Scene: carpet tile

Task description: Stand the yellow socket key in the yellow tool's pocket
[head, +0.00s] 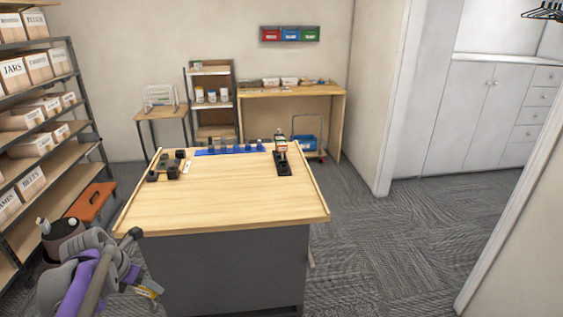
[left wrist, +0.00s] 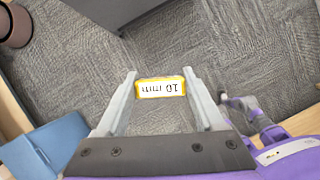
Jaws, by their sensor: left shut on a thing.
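In the head view the key (head: 152,285) is a small yellow piece at the lower left, held by my left gripper (head: 145,287), beside the table's front left and over the floor. The rest of the key is hidden. I cannot make out the yellow tool's pocket among the small things on the table. My right gripper is not clearly in view.
The wooden table (head: 222,192) is bare in its middle and front. Shelves (head: 50,150) line the left wall.

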